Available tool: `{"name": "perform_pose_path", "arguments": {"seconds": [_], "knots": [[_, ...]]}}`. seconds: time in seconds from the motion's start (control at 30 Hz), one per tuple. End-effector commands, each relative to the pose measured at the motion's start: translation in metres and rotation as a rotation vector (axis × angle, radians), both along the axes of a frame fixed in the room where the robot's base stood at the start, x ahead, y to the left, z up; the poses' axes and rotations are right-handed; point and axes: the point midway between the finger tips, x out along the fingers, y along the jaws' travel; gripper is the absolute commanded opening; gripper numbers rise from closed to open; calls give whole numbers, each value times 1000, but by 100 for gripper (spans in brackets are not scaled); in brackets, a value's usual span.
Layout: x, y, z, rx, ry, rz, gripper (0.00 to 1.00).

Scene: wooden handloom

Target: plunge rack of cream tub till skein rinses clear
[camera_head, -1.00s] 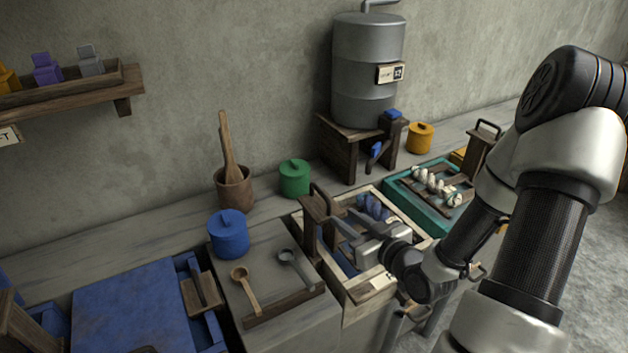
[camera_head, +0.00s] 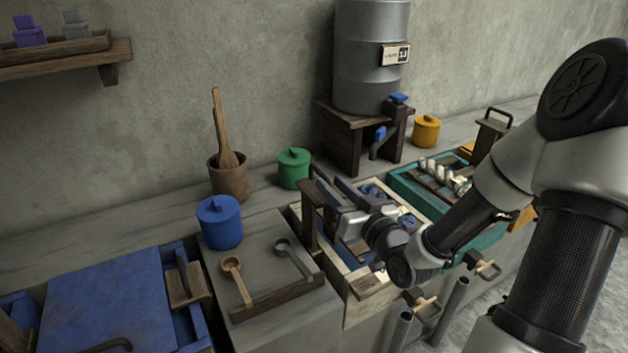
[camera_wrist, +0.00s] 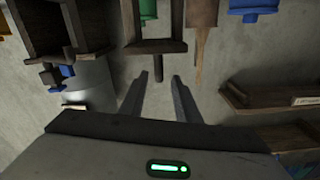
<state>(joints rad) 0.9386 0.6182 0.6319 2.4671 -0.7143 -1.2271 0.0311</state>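The cream tub (camera_head: 362,312) stands at the middle of the bench with its pale wooden rim showing. Blue liquid and blue skein (camera_head: 372,190) show inside it, partly hidden by my gripper. A dark wooden rack upright with a handle (camera_head: 311,212) stands at the tub's left end. It seems to be the dark bar (camera_wrist: 155,46) in the wrist view, just beyond the fingertips. My gripper (camera_head: 328,182) is open and empty above the tub, close beside the handle.
A teal tub (camera_head: 408,188) with whitish skeins stands to the right. A grey tank (camera_head: 368,60) on a wooden stand is behind. Blue (camera_head: 220,222), green (camera_head: 293,168) and yellow (camera_head: 426,131) lidded pots stand around. Two ladles (camera_head: 238,280) lie left of the cream tub.

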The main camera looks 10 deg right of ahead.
Motion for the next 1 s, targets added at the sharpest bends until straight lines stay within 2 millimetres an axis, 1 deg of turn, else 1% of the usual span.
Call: {"name": "perform_pose_path", "arguments": {"seconds": [0.03,0.2,0.4,0.5,0.6,0.87,0.9,0.97,1.0], "knots": [[12,5,2,2,-2,3,30],[46,15,1,2,-2,1,30],[76,25,1,1,-1,1,30],[85,27,2,1,0,-1,30],[89,29,2,1,0,0,30],[90,29,2,0,0,-1,30],[90,29,2,0,0,-1,26],[90,29,2,0,0,-1,16],[90,29,2,0,0,-1,9]]}}
